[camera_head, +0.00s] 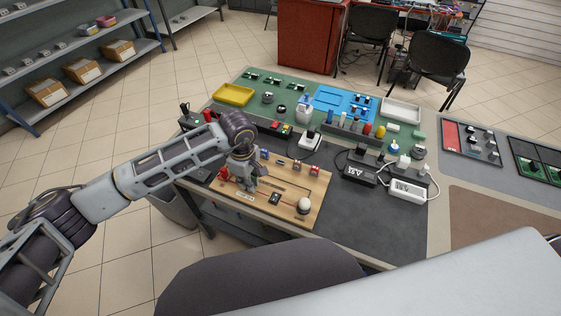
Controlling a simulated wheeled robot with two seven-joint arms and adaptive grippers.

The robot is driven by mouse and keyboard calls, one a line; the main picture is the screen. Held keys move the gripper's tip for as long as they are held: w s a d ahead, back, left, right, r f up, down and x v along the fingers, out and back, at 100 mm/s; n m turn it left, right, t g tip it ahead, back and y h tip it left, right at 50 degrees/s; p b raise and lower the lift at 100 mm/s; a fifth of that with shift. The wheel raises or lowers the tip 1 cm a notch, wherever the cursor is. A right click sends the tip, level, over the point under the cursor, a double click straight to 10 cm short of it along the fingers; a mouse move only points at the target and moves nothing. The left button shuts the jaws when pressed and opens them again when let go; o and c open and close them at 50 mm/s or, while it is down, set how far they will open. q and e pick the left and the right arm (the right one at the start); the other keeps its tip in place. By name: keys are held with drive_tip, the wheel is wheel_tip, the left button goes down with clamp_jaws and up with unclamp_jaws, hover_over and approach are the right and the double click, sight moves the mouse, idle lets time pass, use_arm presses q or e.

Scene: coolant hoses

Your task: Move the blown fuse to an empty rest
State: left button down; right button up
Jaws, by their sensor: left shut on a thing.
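My left gripper (248,184) points down over the left part of a wooden board (280,212) on the bench. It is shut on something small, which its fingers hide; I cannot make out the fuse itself. Small holders stand along the board's back edge, a blue one (264,155) and a red one (314,170) among them. I cannot tell which rests are empty. A red part (223,174) sits at the board's left end, beside the gripper. A white dome (304,206) and a small black part (274,198) stand toward the board's front right. My right gripper is not in view.
Behind the board are a white plug adapter (309,140), a dark row of coloured posts (352,133), a yellow tray (233,94) and a blue mat (340,101). A black box (359,174) and a white power strip (407,190) lie to the right. The dark mat's front is clear.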

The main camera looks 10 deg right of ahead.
use_arm(q)
drive_tip(key=shift+r+p, duration=0.5)
drive_tip(key=shift+r, duration=1.35)
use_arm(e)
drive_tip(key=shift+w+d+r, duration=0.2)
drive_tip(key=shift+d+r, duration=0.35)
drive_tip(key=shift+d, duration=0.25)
use_arm(q)
drive_tip(key=shift+r, duration=0.1)
drive_tip(key=shift+r, duration=0.4)
drive_tip(key=shift+r+p, duration=0.3)
drive_tip(key=shift+r, duration=0.35)
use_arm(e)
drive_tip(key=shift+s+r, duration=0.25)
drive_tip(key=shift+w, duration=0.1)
